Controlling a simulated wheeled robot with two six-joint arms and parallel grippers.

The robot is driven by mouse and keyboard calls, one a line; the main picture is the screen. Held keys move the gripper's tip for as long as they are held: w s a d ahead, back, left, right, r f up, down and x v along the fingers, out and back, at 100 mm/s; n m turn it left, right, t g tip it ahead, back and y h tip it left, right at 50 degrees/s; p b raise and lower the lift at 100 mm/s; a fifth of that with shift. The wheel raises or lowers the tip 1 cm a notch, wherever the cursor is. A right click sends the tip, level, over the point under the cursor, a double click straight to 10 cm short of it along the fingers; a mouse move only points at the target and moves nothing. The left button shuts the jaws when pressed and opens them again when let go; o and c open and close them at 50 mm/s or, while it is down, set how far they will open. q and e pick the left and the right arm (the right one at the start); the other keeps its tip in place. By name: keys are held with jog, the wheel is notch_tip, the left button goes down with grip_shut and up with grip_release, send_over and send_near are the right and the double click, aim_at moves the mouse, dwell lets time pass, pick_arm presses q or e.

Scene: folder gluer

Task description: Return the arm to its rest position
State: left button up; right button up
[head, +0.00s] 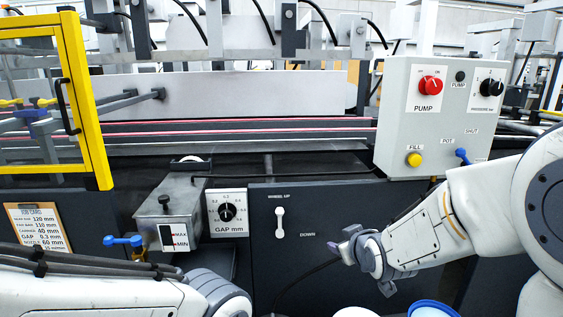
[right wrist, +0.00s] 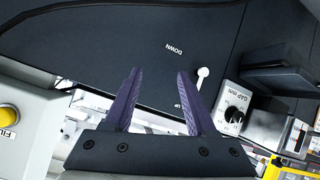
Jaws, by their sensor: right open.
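My right arm comes in from the right in the head view. Its gripper (head: 347,247) hangs in front of the dark machine panel, to the right of the white wheel lever (head: 280,222). In the right wrist view the two purple fingers of this gripper (right wrist: 158,72) stand apart with nothing between them. The lever (right wrist: 202,77) shows there beyond the fingertips, with a gap to them. My left arm lies along the bottom left of the head view; its gripper is out of the frame.
A grey control box (head: 408,130) with a red pump knob (head: 430,85) stands above my right forearm. A gap dial (head: 227,211) and a grey glue tank (head: 170,205) sit left of the lever. A yellow-framed guard (head: 86,100) is at far left. Two round lids show at the bottom edge.

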jog(key=s+a+f+g+y, duration=0.1)
jog(key=s+a+f+g, duration=0.25)
jog(key=s+a, duration=0.6)
jog(key=s+f+n+g, duration=0.2)
jog(key=s+g, duration=0.6)
jog(key=s, duration=1.5)
notch_tip(320, 180, up, 27)
jog(key=h+p, duration=0.1)
jog(key=p, duration=2.6)
jog(key=shift+w+a+r, duration=0.15)
jog(key=shift+w, duration=0.05)
jog(key=shift+c, duration=0.5)
